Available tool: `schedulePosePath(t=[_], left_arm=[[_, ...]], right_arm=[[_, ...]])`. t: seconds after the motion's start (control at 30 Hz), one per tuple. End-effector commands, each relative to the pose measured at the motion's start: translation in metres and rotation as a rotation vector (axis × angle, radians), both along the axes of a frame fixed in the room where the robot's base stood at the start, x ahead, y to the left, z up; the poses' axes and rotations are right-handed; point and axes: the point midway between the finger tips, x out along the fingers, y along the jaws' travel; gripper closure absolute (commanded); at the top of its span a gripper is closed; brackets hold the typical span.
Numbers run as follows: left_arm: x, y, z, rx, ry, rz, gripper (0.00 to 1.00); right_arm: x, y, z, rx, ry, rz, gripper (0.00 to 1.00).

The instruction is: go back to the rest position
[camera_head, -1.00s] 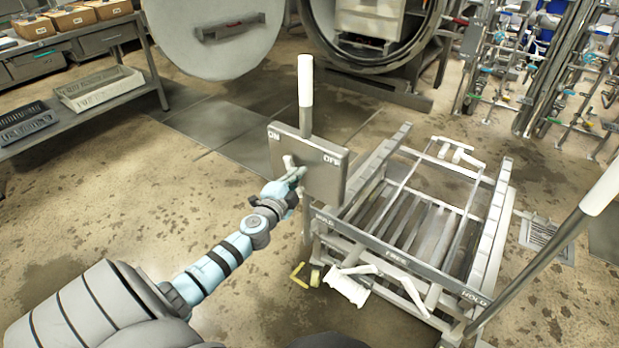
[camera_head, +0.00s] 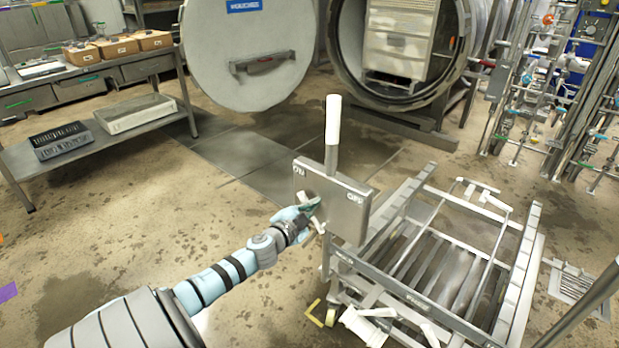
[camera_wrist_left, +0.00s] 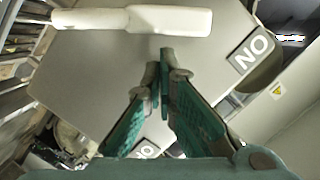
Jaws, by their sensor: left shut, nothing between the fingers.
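A pale switch lever (camera_head: 317,222) on the plate shows just beside the fingertips. In the left wrist view the shut fingers (camera_wrist_left: 162,62) point at the plate (camera_wrist_left: 215,75), and the pale lever (camera_wrist_left: 150,20) lies crosswise beyond them. I cannot tell from these views whether the fingertips touch the plate. My right gripper is in neither view.
A metal trolley frame (camera_head: 520,255) with slats stands to the right of the plate. The retort (camera_head: 338,62) is open behind, its round door (camera_head: 225,85) swung left. A bench (camera_head: 160,128) with trays stands at the left, pipework (camera_head: 560,100) at the right.

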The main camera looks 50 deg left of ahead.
Motion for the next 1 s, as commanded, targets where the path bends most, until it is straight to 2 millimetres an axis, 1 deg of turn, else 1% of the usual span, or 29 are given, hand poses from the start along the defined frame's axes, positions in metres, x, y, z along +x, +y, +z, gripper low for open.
schedulePosePath(t=[0.03,0.17,0.2,0.23,0.3,0.4,0.5,0.63,0.87,0.93,0.97,1.0], left_arm=[[0.001,-0.005,0.012,-0.002,-0.002,-0.001,1.00],[0.003,-0.026,0.032,-0.006,-0.002,-0.003,1.00],[-0.013,-0.028,0.023,0.005,0.004,-0.006,1.00],[-0.023,-0.032,0.023,0.006,0.005,-0.008,1.00],[-0.045,-0.038,0.026,0.006,0.006,-0.007,1.00],[-0.069,-0.046,0.031,0.004,0.005,-0.006,1.00],[-0.085,-0.050,0.034,0.003,0.004,-0.003,1.00],[-0.092,-0.052,0.036,0.001,0.000,-0.002,1.00],[-0.092,-0.052,0.036,0.001,0.000,-0.002,1.00],[-0.092,-0.053,0.035,0.032,0.010,-0.011,1.00],[-0.092,-0.055,0.034,0.058,0.023,-0.026,1.00],[-0.094,-0.049,0.020,0.091,0.074,-0.031,1.00]], right_arm=[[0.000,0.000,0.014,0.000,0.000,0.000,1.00],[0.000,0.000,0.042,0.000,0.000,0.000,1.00],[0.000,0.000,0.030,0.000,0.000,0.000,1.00],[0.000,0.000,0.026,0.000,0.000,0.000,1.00],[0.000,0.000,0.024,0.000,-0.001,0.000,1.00],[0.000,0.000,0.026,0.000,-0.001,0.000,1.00],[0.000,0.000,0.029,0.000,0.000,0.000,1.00],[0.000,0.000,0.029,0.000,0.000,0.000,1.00],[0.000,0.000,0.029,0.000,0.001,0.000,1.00],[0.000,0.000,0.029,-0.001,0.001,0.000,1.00],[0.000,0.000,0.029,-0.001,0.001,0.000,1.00],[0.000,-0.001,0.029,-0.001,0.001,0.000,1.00]])
